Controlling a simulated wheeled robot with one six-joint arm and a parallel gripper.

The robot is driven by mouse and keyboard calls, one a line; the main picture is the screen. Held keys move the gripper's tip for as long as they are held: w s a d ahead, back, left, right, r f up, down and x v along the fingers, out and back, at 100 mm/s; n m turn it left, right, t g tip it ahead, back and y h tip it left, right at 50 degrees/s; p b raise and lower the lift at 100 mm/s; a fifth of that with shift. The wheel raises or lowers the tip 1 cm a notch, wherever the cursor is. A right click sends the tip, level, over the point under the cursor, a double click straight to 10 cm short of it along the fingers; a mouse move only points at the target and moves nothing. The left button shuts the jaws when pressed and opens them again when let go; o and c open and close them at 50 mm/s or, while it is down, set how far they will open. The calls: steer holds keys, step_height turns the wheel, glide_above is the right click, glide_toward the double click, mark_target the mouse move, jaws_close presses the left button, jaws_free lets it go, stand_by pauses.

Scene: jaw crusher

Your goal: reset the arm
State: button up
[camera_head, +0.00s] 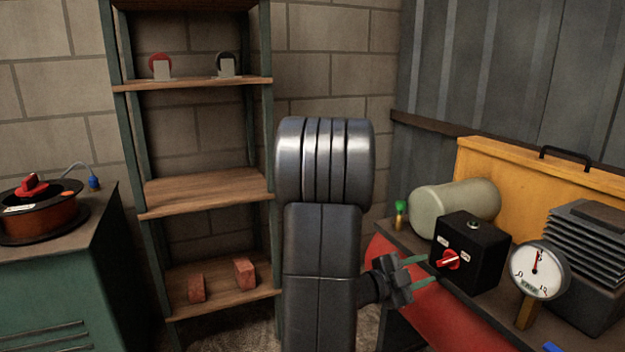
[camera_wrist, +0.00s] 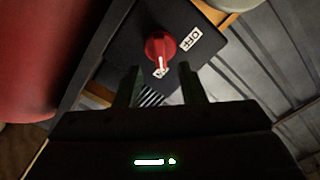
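My arm stands in the middle of the head view. My gripper (camera_head: 420,267) is at its right side, pointing right toward a black switch box (camera_head: 478,262) with a red rotary knob (camera_head: 447,260). The fingers are apart with nothing between them, and the fingertips stop just short of the knob in the head view. In the wrist view my gripper (camera_wrist: 160,80) is open, with the red knob (camera_wrist: 160,46) just beyond the fingertips. An OFF label shows beside the knob; the label at the knob's pointer is partly covered.
The bench at right holds a grey-green tank (camera_head: 455,208), a round gauge (camera_head: 538,270), a finned dark motor (camera_head: 590,255) and a yellow panel (camera_head: 530,185). A red curved guard (camera_head: 440,318) lies below my gripper. A shelf (camera_head: 205,190) and green cabinet (camera_head: 60,280) stand left.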

mark_target(442, 262)
steer(key=b+x, duration=0.1)
steer(key=x, duration=0.5)
steer(key=shift+w+d, duration=0.15)
steer(key=shift+d, duration=0.2)
steer(key=shift+a, duration=0.1)
